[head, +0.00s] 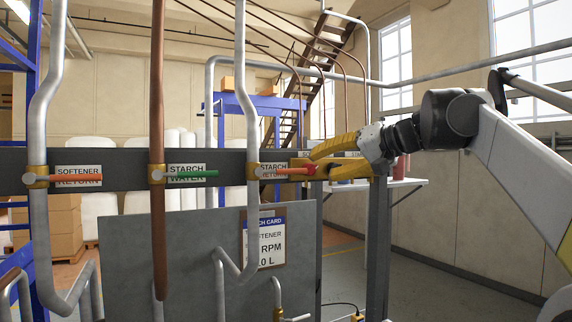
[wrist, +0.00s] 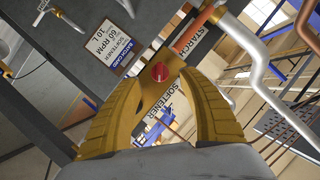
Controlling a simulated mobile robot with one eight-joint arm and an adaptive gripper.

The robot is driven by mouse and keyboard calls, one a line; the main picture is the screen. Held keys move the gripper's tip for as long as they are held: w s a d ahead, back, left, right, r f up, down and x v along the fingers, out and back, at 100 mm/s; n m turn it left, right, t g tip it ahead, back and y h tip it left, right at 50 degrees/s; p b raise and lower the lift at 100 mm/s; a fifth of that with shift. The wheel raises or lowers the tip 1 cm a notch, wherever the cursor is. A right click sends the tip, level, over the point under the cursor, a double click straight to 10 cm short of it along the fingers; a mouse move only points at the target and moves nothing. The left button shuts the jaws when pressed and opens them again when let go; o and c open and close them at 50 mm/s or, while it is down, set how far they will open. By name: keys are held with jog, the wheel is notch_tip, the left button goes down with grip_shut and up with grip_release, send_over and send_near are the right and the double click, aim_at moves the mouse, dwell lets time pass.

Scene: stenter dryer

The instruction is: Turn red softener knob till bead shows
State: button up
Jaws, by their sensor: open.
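The red knob (wrist: 160,72) sits on a yellow fitting in the wrist view, with a SOFTENER label (wrist: 166,98) close by. In the head view the red knob (head: 311,169) shows at the right end of the grey rail. My gripper (wrist: 163,80) has its two yellow fingers open, one on each side of the knob. My gripper (head: 318,165) reaches in from the right in the head view. I cannot tell whether the fingertips touch the knob. No bead can be made out.
Pipes with SOFTENER RETURN (head: 85,175), STARCH WATER (head: 186,172) and STARCH RETURN (head: 274,166) labels and levers cross the rail (head: 120,162). A batch card (head: 264,245) hangs on a grey panel (head: 130,245) below. The floor at the right is clear.

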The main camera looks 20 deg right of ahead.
aim_at(316, 167)
jog(key=x, duration=0.3)
jog(key=shift+r, duration=0.1)
jog(key=shift+w+a+p, duration=0.25)
jog(key=shift+w+p, duration=0.05)
jog(key=shift+w+d+f, duration=0.1)
jog(key=shift+w+f, duration=0.05)
jog(key=shift+f, duration=0.1)
grip_shut()
